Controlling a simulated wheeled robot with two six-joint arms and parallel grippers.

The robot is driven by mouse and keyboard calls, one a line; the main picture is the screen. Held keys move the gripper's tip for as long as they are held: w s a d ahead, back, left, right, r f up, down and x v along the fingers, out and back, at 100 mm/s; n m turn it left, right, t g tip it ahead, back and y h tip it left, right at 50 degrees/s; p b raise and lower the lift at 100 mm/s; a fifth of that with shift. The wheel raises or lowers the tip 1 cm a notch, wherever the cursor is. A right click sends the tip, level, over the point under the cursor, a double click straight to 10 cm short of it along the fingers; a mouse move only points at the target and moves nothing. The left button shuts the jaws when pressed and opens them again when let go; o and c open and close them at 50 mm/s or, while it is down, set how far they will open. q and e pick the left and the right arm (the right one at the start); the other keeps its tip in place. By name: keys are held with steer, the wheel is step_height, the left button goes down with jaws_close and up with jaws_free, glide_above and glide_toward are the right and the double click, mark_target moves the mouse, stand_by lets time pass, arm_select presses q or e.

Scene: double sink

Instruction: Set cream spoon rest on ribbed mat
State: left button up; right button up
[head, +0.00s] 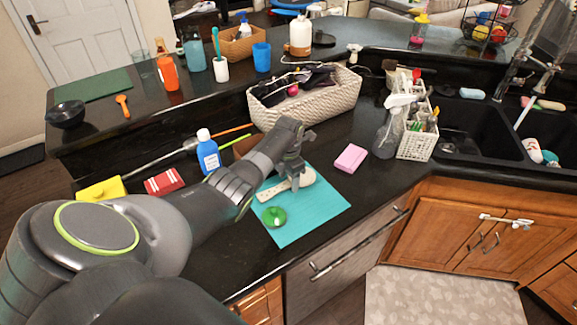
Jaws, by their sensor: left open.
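The cream spoon rest (272,190) lies over the upper part of the teal mat (318,218), which looks like the ribbed mat. It is long, with a rounded end at the right. My left gripper (293,184) is open, pointing down at the middle of the spoon rest and hiding part of it. I cannot tell whether the fingers touch it. My right gripper is out of view.
A green round item (274,217) sits on the mat's left part. A blue bottle (208,155) stands left of the mat and a pink sponge (350,158) lies right. A woven basket (310,107) stands behind. The counter's front edge is close to the mat.

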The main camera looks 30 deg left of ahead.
mark_target(289, 183)
arm_select(q)
step_height(289, 183, up, 12)
steer(key=shift+f+b, duration=0.2)
steer(key=shift+b, duration=0.25)
stand_by(0.4)
